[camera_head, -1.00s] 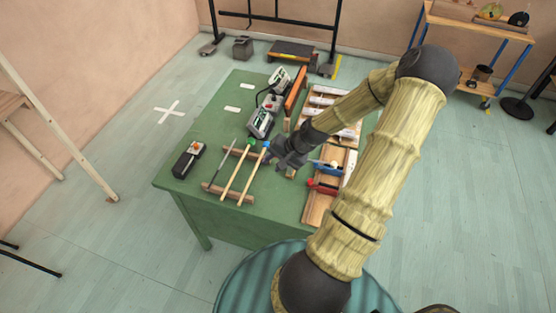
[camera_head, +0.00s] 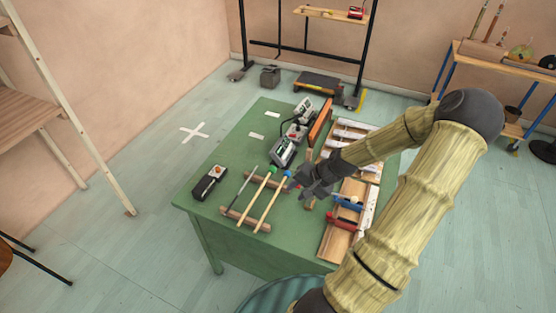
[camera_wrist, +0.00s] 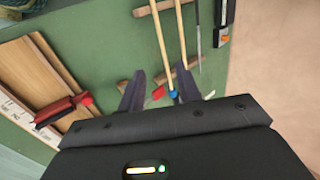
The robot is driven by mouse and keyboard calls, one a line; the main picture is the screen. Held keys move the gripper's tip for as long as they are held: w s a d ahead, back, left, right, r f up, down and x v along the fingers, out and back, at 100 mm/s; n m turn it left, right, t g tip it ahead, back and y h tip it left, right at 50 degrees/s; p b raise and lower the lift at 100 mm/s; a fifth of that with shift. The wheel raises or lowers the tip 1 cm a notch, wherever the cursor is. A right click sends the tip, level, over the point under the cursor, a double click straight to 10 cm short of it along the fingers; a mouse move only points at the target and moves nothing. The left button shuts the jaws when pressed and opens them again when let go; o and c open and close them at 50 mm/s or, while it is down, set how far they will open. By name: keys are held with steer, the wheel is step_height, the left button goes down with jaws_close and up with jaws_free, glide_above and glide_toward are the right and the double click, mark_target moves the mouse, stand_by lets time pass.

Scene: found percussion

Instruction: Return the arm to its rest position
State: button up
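My arm (camera_head: 415,190) reaches from the lower right over the green table (camera_head: 205,200). My gripper (camera_head: 302,190) is over the table's middle, right beside the stick ends. In the wrist view my gripper (camera_wrist: 160,92) has its two dark fingers apart, with the table showing between them.
Pale sticks (camera_head: 266,200) lie across wooden bars left of my gripper. Wooden trays with red and blue clamps (camera_head: 343,222) lie close on its right. Grey devices (camera_head: 284,150) stand behind.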

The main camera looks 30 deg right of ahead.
steer(key=s+a+r+n+g+h, duration=0.1)
steer(key=s+a+r+n+h, duration=0.1)
steer(key=s+a+r+n, duration=0.2)
steer(key=s+a+r+n+g+h, duration=0.1)
steer(key=s+a+r+n, duration=0.3)
steer(key=a+r, duration=0.6)
steer(key=a+n+h, duration=0.1)
steer(key=a+n, duration=0.1)
steer(key=a, duration=0.2)
steer(key=shift+s+r+g, duration=0.15)
steer(key=shift+s+g, duration=0.1)
steer(key=shift+g, duration=0.05)
